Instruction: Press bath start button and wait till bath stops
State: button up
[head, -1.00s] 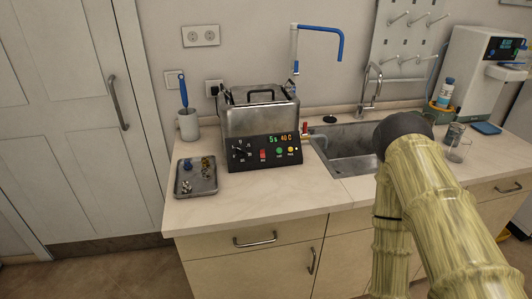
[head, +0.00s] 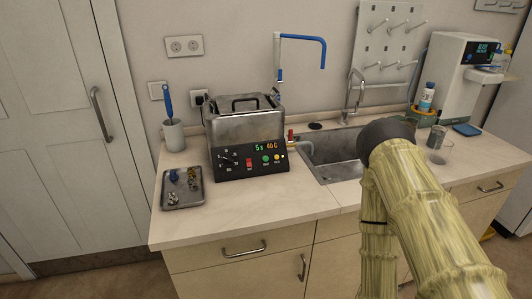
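The bath (head: 246,130) is a steel box with a lid and a black front panel, standing on the counter left of the sink. Its panel shows a green "5s" and an orange "40C" display (head: 266,147). Below are a dial (head: 227,160), a red switch (head: 249,163), a green button (head: 266,160) and a yellow-white button (head: 278,158); their labels are too small to read. The lid, with a black handle, is on. My arm rises at the right, in front of the sink. My gripper is not visible.
A metal tray (head: 181,201) with small parts lies left of the bath, near a cup with a blue-handled brush (head: 173,133). The sink (head: 335,150) and faucet (head: 352,95) are to the right. A white dispenser (head: 455,80) stands far right. The counter before the bath is clear.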

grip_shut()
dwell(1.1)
